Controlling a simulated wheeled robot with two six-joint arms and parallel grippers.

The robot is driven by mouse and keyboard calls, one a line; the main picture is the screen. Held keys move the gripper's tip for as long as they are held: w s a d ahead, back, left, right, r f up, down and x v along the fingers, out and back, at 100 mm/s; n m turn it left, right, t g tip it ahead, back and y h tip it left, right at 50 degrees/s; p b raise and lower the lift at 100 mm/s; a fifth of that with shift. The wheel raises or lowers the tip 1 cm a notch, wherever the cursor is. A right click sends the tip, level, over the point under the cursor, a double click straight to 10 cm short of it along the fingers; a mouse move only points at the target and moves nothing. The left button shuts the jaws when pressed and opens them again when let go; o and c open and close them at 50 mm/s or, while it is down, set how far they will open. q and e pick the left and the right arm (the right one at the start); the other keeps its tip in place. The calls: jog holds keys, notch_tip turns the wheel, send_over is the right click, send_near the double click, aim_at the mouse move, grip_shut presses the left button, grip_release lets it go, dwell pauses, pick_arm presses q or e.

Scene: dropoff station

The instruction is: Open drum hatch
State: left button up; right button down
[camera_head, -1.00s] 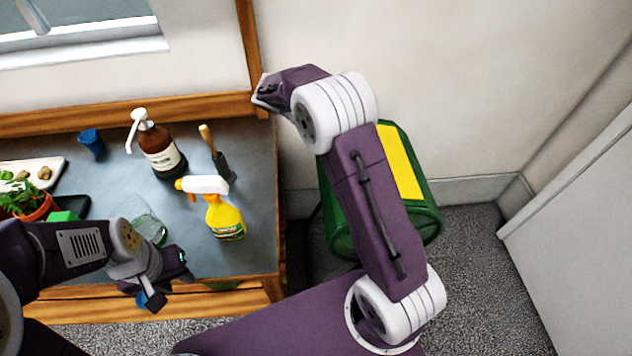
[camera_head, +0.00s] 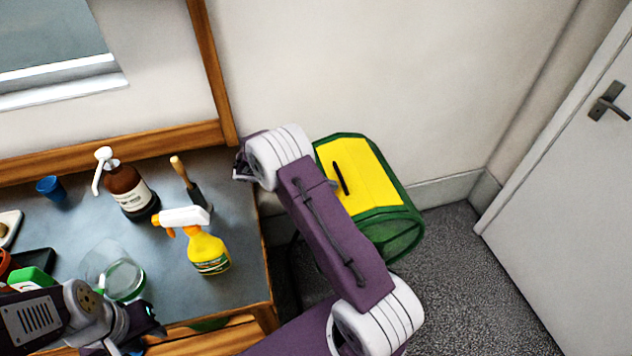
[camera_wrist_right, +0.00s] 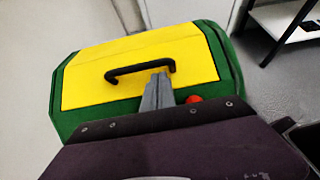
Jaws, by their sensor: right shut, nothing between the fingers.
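A black bar handle (camera_head: 341,178) is on the hatch. In the right wrist view the hatch (camera_wrist_right: 90,80) and handle (camera_wrist_right: 140,68) lie ahead of my right gripper (camera_wrist_right: 158,82). Its grey fingers are shut and empty, their tips overlapping the handle's right part in the picture; I cannot tell whether they touch. My left gripper (camera_head: 148,325) is over the counter's front edge, its finger opening unclear.
The counter (camera_head: 235,265) holds a yellow spray bottle (camera_head: 207,250), a brown pump bottle (camera_head: 127,190), a brush (camera_head: 190,185), a glass jar (camera_head: 115,272) and a blue cup (camera_head: 50,188). A wall is behind the drum; a door (camera_head: 570,190) is at right.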

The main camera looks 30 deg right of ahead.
pick_arm(q)
jog(key=shift+a, duration=0.1)
pick_arm(e)
jog(key=shift+x, duration=0.95)
jog(key=shift+r, duration=0.1)
